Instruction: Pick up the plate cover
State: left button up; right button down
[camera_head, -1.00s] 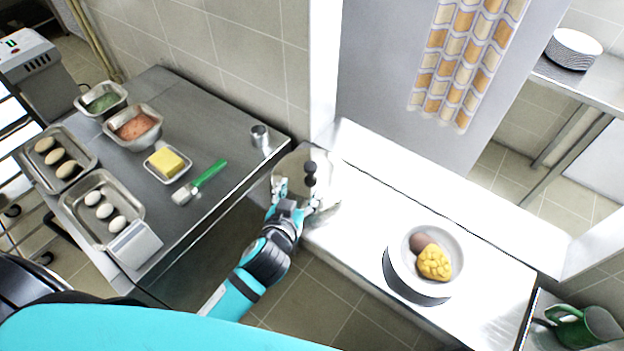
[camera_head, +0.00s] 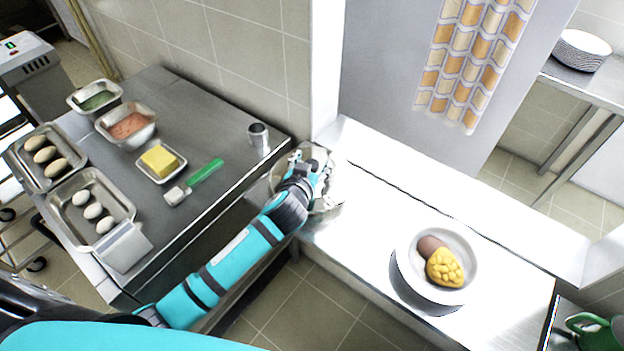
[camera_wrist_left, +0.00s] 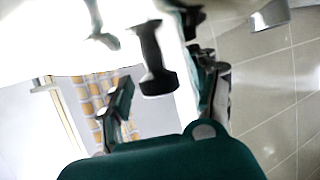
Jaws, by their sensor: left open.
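The plate cover (camera_head: 334,193) is a shiny metal dome at the left end of the bright counter in the head view. My left gripper (camera_head: 310,168) is over its top and hides its knob there. In the left wrist view, the black knob (camera_wrist_left: 152,62) stands between the spread fingers of my left gripper (camera_wrist_left: 148,30), with gaps showing on both sides. The gripper is open. The cover's dome is washed out by glare in the wrist view. My right gripper does not show.
A white plate (camera_head: 408,272) with yellow and brown food is on the counter (camera_head: 365,235), right of the cover. A steel table (camera_head: 200,125) at left holds trays, a green-handled brush (camera_head: 200,180) and a metal cup (camera_head: 258,135). A wall post stands behind the cover.

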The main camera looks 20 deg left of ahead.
pick_arm(q)
jog(key=shift+s+r, duration=0.1)
jog(key=shift+s, duration=0.05)
grip_shut()
jog(key=shift+r, duration=0.15)
